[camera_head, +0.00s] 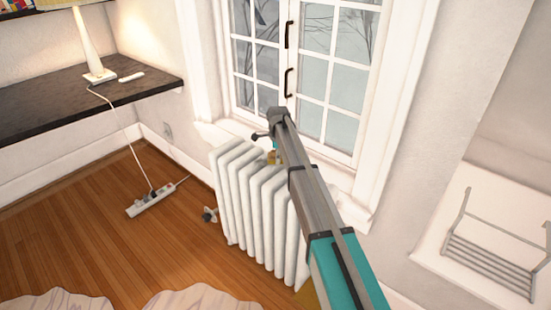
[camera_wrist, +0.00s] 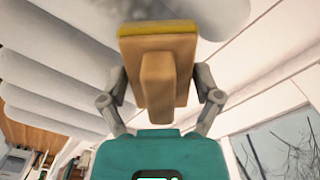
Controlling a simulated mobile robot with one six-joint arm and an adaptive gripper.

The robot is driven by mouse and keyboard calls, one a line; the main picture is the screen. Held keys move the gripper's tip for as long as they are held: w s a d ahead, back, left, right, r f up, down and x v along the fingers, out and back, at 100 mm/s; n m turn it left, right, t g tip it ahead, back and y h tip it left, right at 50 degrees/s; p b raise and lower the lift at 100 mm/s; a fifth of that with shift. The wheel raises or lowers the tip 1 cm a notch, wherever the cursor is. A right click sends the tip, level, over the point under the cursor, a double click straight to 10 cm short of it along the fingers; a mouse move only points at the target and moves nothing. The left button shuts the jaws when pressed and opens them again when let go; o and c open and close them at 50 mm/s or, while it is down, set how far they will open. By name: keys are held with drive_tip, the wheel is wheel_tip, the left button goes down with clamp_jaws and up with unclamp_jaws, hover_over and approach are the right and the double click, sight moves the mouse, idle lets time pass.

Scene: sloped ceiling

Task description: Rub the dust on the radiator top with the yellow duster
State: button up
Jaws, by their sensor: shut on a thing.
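The white radiator (camera_head: 245,197) stands below the window, and its rounded white sections (camera_wrist: 50,65) fill the upper left of the wrist view. A grey, speckled dust patch (camera_wrist: 130,12) lies on the radiator top at the upper edge of the wrist view. My gripper (camera_wrist: 160,88) is shut on the tan handle block of the yellow duster (camera_wrist: 158,30). The duster's yellow pad faces the radiator beside the dust; I cannot tell whether it touches. In the head view my arm hides most of the duster and the dust.
The window sill (camera_head: 225,130) and window (camera_head: 300,70) stand directly behind the radiator. A dark desk (camera_head: 60,105) with a lit lamp (camera_head: 92,45) is to the left. A power strip (camera_head: 150,200) lies on the floor, and a wire rack (camera_head: 490,250) is at right.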

sight(260, 163)
drive_tip(key=shift+a, duration=0.1)
idle(0.3)
drive_tip(key=shift+w+a, duration=0.8)
drive_tip(key=shift+a, duration=0.2)
drive_tip(key=shift+s+a, duration=0.1)
drive_tip(key=shift+a, duration=0.05)
drive_tip(key=shift+s+a, duration=0.55)
drive_tip(key=shift+s, duration=0.15)
drive_tip(key=shift+s+a, duration=0.5)
drive_tip(key=shift+s, duration=0.2)
drive_tip(key=shift+s+a, duration=0.6)
drive_tip(key=shift+s, duration=0.15)
drive_tip(key=shift+s+a, duration=0.55)
drive_tip(key=shift+s, duration=0.2)
drive_tip(key=shift+s, duration=0.1)
drive_tip(key=shift+s+a, duration=1.15)
drive_tip(key=shift+s, duration=0.2)
